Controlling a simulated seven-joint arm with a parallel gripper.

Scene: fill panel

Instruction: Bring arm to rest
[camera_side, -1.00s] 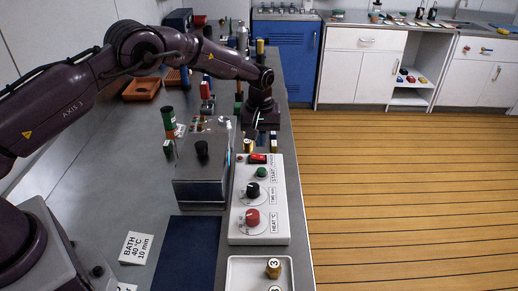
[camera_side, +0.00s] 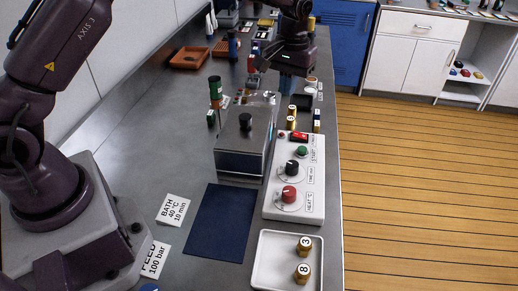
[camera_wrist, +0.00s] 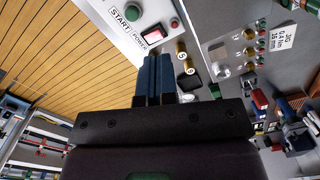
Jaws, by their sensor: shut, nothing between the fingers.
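My gripper (camera_side: 290,72) is raised over the far part of the bench in the side view, beyond the white control box (camera_side: 296,210). Its blue fingers point down and hold nothing. In the wrist view my gripper (camera_wrist: 154,62) shows its two blue fingers pressed together. My upper arm now runs up out of the top of the side view. The control box with its START button also shows in the wrist view (camera_wrist: 111,22), beyond the fingers.
A metal bath (camera_side: 243,152) with a black knob stands left of the control box. A dark blue mat (camera_side: 217,222) and a white tray (camera_side: 262,270) holding brass pieces marked 3 and 8 lie nearer. Green bottles, small vials and an orange tray (camera_side: 189,57) stand farther back.

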